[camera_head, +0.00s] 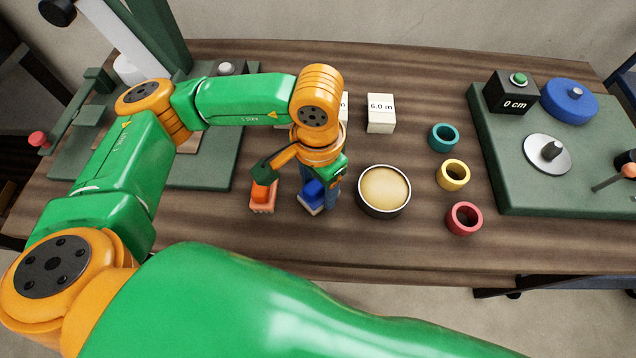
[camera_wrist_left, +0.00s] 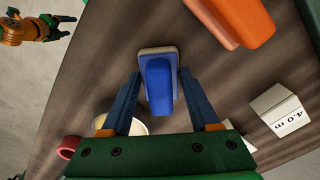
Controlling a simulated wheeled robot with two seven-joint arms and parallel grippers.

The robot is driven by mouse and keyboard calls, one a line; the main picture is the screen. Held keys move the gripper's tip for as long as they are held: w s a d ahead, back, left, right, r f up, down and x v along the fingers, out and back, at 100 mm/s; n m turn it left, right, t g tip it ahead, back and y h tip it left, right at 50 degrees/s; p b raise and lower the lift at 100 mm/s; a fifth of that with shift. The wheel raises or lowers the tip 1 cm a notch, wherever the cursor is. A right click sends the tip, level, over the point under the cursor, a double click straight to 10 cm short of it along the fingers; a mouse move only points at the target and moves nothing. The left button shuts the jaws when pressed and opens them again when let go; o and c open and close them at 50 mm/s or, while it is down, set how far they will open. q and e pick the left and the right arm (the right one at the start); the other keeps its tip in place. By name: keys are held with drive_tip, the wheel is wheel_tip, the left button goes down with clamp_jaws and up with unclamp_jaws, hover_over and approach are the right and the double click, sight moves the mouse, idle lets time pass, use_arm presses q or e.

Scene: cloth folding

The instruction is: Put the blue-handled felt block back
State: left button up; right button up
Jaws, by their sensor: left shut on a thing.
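The blue-handled felt block (camera_head: 311,197) is at the front middle of the table, between the orange-handled block and the round tin. My left gripper (camera_head: 318,190) reaches down over it and partly hides it. In the left wrist view the blue handle (camera_wrist_left: 159,85) sits between the two fingers of my left gripper (camera_wrist_left: 160,82), which are shut on it. The pale felt base shows at its far end. I cannot tell whether the base touches the table. My right gripper (camera_wrist_left: 62,27) shows small at the top left of the left wrist view, fingers apart and empty.
An orange-handled block (camera_head: 262,198) stands close to the left. A round tin (camera_head: 383,191) with a pale yellow top is just right. Teal (camera_head: 443,137), yellow (camera_head: 452,174) and red (camera_head: 464,218) rings follow. A white 6.0 m block (camera_head: 380,113) stands behind. Green boards (camera_head: 500,190) flank the table.

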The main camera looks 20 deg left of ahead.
use_arm(q)
drive_tip(key=shift+f, duration=0.15)
drive_tip(key=o, duration=1.3)
drive_tip(key=shift+c, duration=0.2)
wheel_tip(320, 180, up, 7)
drive_tip(key=shift+r+b, duration=0.1)
drive_tip(key=shift+b, duration=0.35)
